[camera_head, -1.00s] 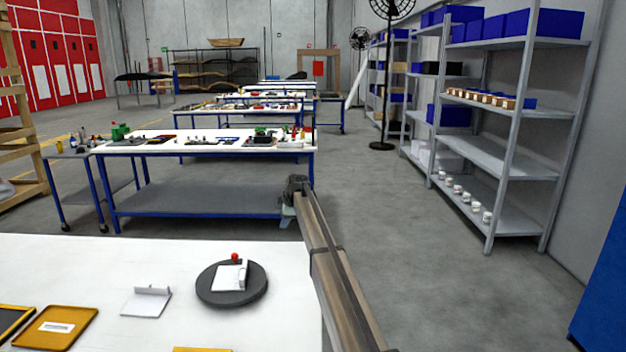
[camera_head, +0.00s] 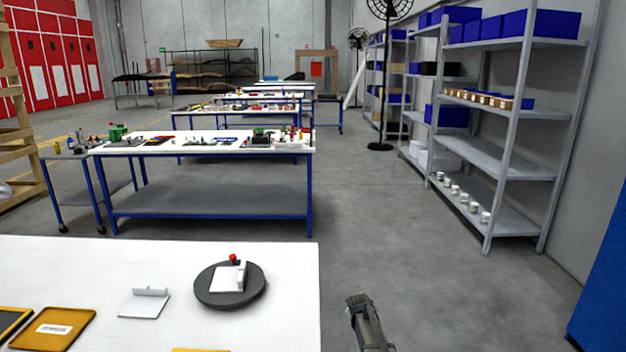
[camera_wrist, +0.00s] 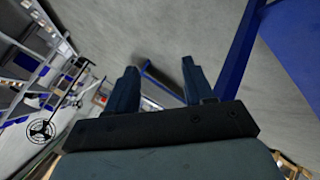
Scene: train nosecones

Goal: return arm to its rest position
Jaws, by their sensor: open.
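In the wrist view my gripper (camera_wrist: 158,85) has its two dark fingers well apart, with nothing between them but the floor and a distant blue bar. In the head view only a short part of my arm shows at the bottom, to the right of the near white table (camera_head: 290,290) and clear of it; the fingers cannot be made out there.
On the near table lie a dark round plate (camera_head: 231,286) carrying a white bracket and red knob, another white bracket (camera_head: 145,302) and an orange tray (camera_head: 53,328). Metal shelving (camera_head: 500,150) stands at the right. Grey floor (camera_head: 420,240) lies open between.

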